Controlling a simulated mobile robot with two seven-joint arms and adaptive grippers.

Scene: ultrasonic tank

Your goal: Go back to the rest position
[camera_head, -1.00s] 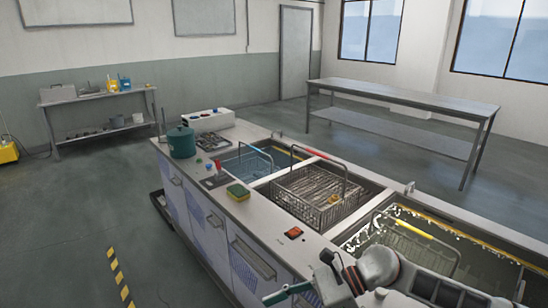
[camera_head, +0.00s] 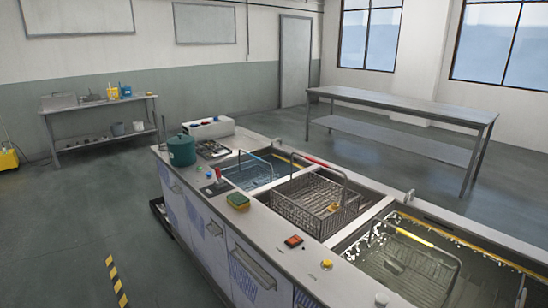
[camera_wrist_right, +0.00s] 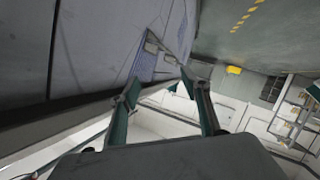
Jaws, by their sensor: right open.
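My right gripper (camera_wrist_right: 160,88) shows only in the right wrist view. Its two teal fingers are spread apart with nothing between them. Beyond them is the counter's front panel (camera_wrist_right: 90,50), with a handle near the fingertips' line of sight. No gripper or arm shows in the head view. The counter (camera_head: 292,262) there holds a row of tanks. A wire basket with a red-gripped handle (camera_head: 318,161) is at the middle one. A basket with a yellow grip (camera_head: 415,238) sits in the right tank, and one with a blue grip (camera_head: 258,158) in the left tank.
A green pot (camera_head: 182,150), a sponge (camera_head: 238,201) and a red switch (camera_head: 293,241) are on the counter. A long metal table (camera_head: 400,101) stands behind it. A side bench (camera_head: 98,102) is by the left wall. The floor at left is open, with a striped marking (camera_head: 116,280).

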